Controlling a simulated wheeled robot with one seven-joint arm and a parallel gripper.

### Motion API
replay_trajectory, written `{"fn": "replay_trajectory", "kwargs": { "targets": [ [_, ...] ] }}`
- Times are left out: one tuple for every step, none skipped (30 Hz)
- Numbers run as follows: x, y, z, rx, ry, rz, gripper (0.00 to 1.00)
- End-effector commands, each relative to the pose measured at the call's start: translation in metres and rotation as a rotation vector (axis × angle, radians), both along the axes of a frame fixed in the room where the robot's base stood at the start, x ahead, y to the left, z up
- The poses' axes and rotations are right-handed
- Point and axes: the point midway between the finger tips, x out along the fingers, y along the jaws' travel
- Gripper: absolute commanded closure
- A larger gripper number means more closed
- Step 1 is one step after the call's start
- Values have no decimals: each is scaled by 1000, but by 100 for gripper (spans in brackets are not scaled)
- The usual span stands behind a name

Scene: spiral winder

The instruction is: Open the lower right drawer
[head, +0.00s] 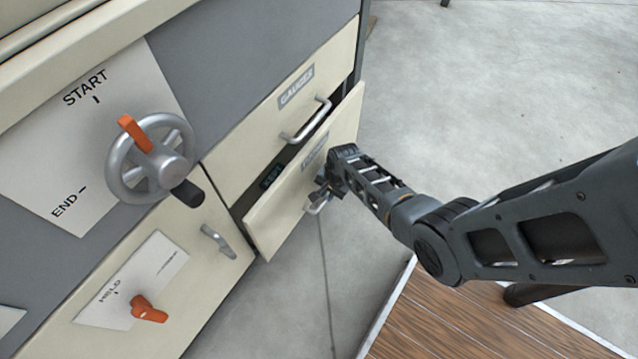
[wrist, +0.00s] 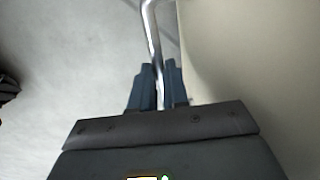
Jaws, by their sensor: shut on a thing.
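The lower right drawer (head: 272,222) of the cream cabinet is partly open, its front standing out from the cabinet with a dark gap behind its top edge. A small dark item with lettering (head: 271,177) shows in that gap. My gripper (head: 322,190) is at the drawer front, shut on the metal bar handle (head: 316,206). In the wrist view the handle (wrist: 152,30) runs between the two blue-grey fingers of my gripper (wrist: 157,85), and the cream drawer front (wrist: 240,50) is to its right. The handle part between the fingers is mostly hidden in the head view.
Above is the closed upper drawer with a bar handle (head: 306,122) and a "GAUGES" label. To the left are a handwheel (head: 150,158) with an orange marker, an orange knob (head: 149,309) and a small lever (head: 217,241). A wooden platform (head: 450,325) lies below my arm. Grey floor is clear at right.

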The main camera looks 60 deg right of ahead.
Motion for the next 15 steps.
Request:
{"fn": "replay_trajectory", "kwargs": {
  "targets": [
    [-16, 2, 5, 5, 6, -4, 100],
    [-23, 1, 6, 5, 6, -4, 100],
    [-34, 1, 6, 5, 6, -5, 100],
    [-42, 1, 6, 5, 6, -5, 100],
    [-50, 1, 6, 5, 6, -5, 100],
    [-61, 0, 5, 5, 6, -6, 100],
    [-69, 0, 5, 4, 5, -5, 100],
    [-77, 0, 5, 5, 5, -5, 100],
    [-88, -1, 5, 5, 5, -4, 100],
    [-95, -1, 5, 4, 4, -5, 100],
    [-103, -1, 4, 5, 4, -5, 100],
    [-113, -2, 4, 5, 4, -5, 100],
    [-120, -2, 4, 5, 4, -4, 100],
    [-127, -2, 3, 4, 4, -5, 100],
    [-136, -3, 3, 4, 4, -4, 100]
  ]
}}
